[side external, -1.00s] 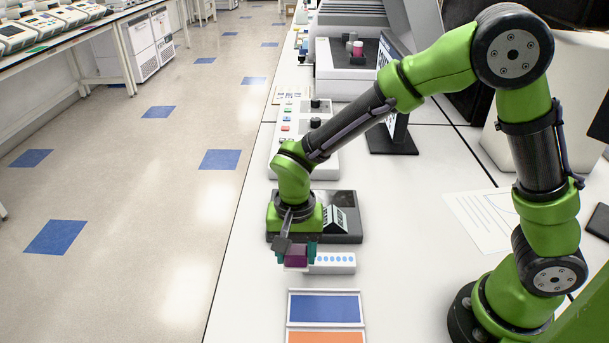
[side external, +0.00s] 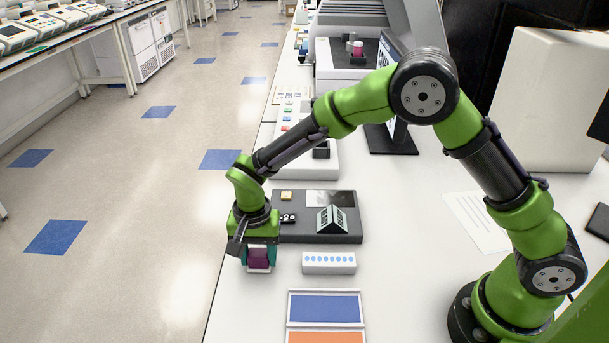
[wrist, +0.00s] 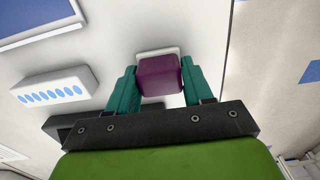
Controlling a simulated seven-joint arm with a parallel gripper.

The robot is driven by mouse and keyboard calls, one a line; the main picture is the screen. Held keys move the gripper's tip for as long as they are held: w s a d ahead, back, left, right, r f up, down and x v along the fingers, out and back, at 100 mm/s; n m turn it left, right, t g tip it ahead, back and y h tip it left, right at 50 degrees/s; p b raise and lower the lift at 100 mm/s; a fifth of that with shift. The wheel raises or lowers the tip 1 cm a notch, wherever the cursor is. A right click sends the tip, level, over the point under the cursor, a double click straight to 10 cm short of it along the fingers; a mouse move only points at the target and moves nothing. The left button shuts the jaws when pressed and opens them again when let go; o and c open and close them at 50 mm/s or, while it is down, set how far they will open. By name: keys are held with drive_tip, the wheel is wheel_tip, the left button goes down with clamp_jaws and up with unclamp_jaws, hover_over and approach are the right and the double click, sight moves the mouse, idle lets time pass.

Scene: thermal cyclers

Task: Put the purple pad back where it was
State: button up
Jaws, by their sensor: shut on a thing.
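The purple pad (side external: 258,257) is a small block held between the teal fingers of my gripper (side external: 258,260), near the left edge of the white bench. In the wrist view the purple pad (wrist: 158,75) sits between both fingers of my gripper (wrist: 155,86), which touch its sides. A pale, rounded plate-like piece (wrist: 158,50) shows just beyond the pad. I cannot tell whether this piece is fixed to the pad or lies on the bench. The gap between pad and bench is also unclear.
A white block with a row of blue dots (side external: 329,263) stands right of my gripper. A dark grey device (side external: 290,235) is behind it. Blue (side external: 324,308) and orange (side external: 325,337) framed panels lie in front. The bench edge is close on the left.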

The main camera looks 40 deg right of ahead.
sight(258, 252)
drive_tip(key=shift+f, duration=0.15)
drive_tip(key=o, duration=0.9)
drive_tip(key=shift+o, duration=0.2)
wheel_tip(258, 252, up, 12)
drive_tip(key=s+d+r+n+t+y, duration=0.1)
drive_tip(key=s+d+r+t, duration=0.1)
drive_tip(key=s+d+r, duration=0.4)
drive_tip(key=s+d+r+n+t+y, duration=0.1)
drive_tip(key=s+d+r+n+t, duration=0.3)
drive_tip(key=s+d, duration=0.7)
drive_tip(key=shift+s+d+r+t, duration=0.25)
drive_tip(key=shift+s+r+t, duration=0.35)
drive_tip(key=shift+s+r, duration=0.2)
